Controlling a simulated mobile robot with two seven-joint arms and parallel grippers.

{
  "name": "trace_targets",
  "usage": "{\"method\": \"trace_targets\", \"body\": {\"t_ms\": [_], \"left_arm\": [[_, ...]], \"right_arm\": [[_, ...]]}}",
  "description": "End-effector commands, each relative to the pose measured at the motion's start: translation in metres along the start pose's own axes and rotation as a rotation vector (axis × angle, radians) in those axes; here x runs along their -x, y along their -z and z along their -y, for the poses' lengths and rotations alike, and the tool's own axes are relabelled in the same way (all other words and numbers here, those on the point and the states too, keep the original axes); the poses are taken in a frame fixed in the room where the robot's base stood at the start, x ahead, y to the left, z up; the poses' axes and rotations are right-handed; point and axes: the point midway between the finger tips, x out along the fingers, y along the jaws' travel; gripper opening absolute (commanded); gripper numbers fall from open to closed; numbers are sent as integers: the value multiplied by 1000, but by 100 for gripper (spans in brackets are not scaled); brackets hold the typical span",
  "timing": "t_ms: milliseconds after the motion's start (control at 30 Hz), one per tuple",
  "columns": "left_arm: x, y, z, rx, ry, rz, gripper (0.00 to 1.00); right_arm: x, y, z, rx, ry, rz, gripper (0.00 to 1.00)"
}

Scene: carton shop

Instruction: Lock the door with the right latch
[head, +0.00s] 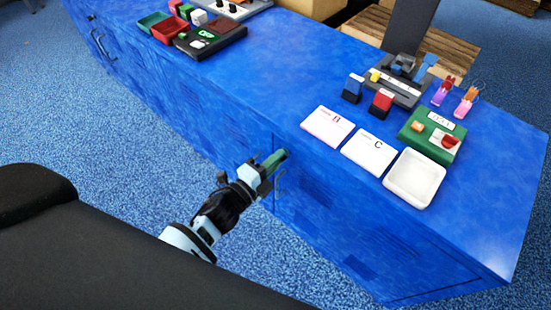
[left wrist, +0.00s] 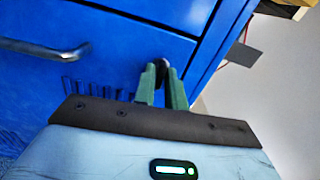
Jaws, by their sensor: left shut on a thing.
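The door is a blue panel (head: 315,205) on the front of the long blue cabinet, and it also shows in the left wrist view (left wrist: 110,60). My left gripper (head: 278,158) is at the cabinet front near the top edge. In the left wrist view its green fingers (left wrist: 164,82) are shut on a small dark latch (left wrist: 162,67), mostly hidden between the fingertips. My right gripper is in neither view.
The cabinet top (head: 270,75) carries two white cards (head: 327,126), a white tray (head: 414,178), a green board (head: 432,135) and stamps (head: 381,103) on the right. Blue carpet (head: 110,150) in front is clear.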

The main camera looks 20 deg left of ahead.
Motion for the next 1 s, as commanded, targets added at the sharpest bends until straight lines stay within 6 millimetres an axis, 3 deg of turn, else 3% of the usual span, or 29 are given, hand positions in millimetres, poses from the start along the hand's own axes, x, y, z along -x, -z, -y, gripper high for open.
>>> {"method": "trace_targets", "body": {"t_ms": [1000], "left_arm": [[0,0,2,907,1,-1,0]], "right_arm": [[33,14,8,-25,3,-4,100]]}}
